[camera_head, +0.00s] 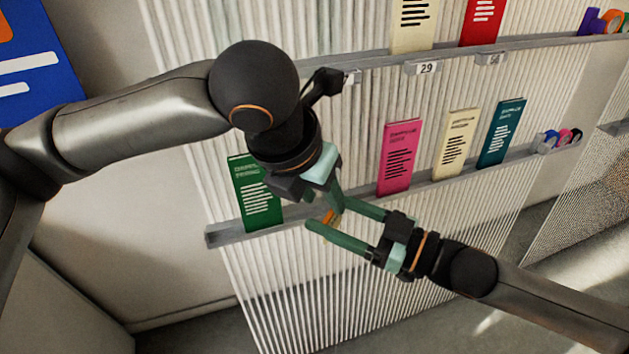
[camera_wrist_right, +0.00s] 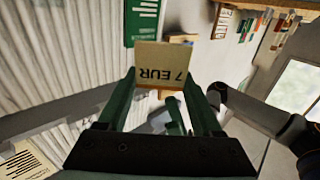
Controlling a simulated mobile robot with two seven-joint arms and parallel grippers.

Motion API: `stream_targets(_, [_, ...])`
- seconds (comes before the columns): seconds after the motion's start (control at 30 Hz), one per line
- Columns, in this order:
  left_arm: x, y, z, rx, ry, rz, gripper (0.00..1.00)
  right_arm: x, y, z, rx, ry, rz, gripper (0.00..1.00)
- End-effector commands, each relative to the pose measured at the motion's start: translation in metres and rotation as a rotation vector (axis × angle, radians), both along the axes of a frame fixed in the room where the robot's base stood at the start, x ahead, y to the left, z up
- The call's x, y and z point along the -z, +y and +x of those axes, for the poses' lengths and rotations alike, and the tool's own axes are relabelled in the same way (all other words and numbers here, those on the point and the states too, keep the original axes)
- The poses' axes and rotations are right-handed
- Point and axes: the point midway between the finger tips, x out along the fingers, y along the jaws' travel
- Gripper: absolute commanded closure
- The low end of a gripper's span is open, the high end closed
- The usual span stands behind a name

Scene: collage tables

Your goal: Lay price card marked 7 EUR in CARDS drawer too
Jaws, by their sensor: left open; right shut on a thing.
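The price card (camera_wrist_right: 160,65) is tan and reads "7 EUR" upside down in the right wrist view. My right gripper (camera_head: 331,214) is shut on it, with the card between its green fingertips. In the head view only a small orange-brown bit shows between those fingers, and I cannot tell whether it is the card. My left gripper (camera_head: 336,202) is open and reaches down from above, close to the right fingertips. The head view does not show whether it touches the card. No drawer marked CARDS is in view.
A ribbed wall panel carries a lower ledge with a green booklet (camera_head: 256,194), a pink one (camera_head: 400,157), a cream one (camera_head: 455,143) and a teal one (camera_head: 500,133). An upper ledge (camera_head: 390,62) has number tags. Open floor lies below the panel.

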Motion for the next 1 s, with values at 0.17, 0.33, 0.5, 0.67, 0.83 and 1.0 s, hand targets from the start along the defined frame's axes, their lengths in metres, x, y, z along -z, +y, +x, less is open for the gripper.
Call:
stream_targets(0.17, [0.034, -0.009, 0.010, 0.002, 0.003, 0.000, 0.55, 0.000, 0.000, 0.000, 0.000, 0.000, 0.000, 0.84])
stream_targets(0.33, [0.058, -0.015, 0.018, -0.001, 0.002, 0.001, 0.55, 0.000, 0.000, 0.000, 0.000, 0.000, 0.000, 0.84])
stream_targets(0.5, [0.071, -0.019, 0.023, 0.000, 0.000, -0.001, 0.55, 0.000, 0.000, 0.000, 0.000, 0.000, 0.000, 0.84])
stream_targets(0.67, [0.074, -0.020, 0.024, 0.001, -0.001, -0.001, 0.55, 0.000, 0.000, 0.000, 0.000, 0.000, 0.000, 0.84])
stream_targets(0.83, [0.074, -0.020, 0.024, 0.001, -0.001, -0.001, 0.55, 0.000, 0.000, 0.000, 0.000, 0.000, 0.000, 0.84])
stream_targets(1.0, [0.074, -0.020, 0.024, 0.000, 0.000, -0.001, 0.72, 0.000, 0.000, 0.000, 0.000, 0.000, 0.000, 0.84])
